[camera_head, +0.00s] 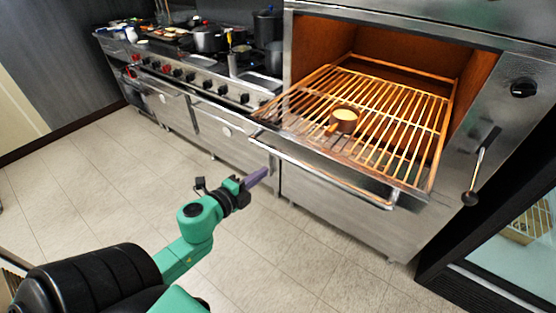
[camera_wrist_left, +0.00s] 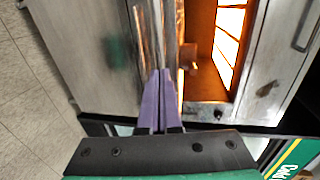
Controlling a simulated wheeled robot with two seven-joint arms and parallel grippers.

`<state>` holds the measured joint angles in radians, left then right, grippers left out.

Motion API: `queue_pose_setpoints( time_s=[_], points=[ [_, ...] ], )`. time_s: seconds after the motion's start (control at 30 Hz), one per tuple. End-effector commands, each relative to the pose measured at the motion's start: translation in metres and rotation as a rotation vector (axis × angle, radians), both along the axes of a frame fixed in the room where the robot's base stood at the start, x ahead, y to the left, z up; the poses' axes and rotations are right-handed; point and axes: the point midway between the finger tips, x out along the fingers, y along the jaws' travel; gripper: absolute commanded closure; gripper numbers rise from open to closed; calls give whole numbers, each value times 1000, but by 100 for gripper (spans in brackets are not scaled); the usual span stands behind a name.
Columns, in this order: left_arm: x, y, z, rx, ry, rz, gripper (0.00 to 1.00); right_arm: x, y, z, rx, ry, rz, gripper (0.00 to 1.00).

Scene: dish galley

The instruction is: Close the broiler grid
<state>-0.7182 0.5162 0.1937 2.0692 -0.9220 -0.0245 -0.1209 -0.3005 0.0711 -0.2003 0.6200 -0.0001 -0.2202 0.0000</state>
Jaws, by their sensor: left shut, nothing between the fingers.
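The broiler grid (camera_head: 385,113) is a rack of thin bars in the open broiler at the right of the head view. Its front end sticks out past the broiler opening. A metal handle bar (camera_head: 322,172) runs along its front. My left gripper (camera_head: 257,177) is shut and empty, below and to the left of the handle's left end. In the left wrist view its purple fingers (camera_wrist_left: 162,100) are together in front of the broiler's metal front. Whether they touch the handle is unclear. My right gripper is not in view.
A stove (camera_head: 210,75) with pots and red knobs runs along the wall to the left of the broiler. A lever with a dark knob (camera_head: 470,198) hangs on the broiler's right side. A glass-fronted case stands at the far right. The tiled floor (camera_head: 110,190) is clear.

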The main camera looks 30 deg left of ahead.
Motion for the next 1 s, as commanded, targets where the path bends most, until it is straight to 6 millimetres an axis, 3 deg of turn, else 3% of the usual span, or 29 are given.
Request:
queue_pose_setpoints(
  time_s=[0.2, 0.4, 1.0],
  points=[
    [47, -2, -6, 1, -2, 3, 100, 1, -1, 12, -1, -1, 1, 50],
    [72, -4, -13, -2, 0, 2, 100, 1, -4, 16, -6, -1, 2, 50],
    [83, -14, -14, -2, 0, 1, 100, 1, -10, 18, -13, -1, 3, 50]
  ],
)
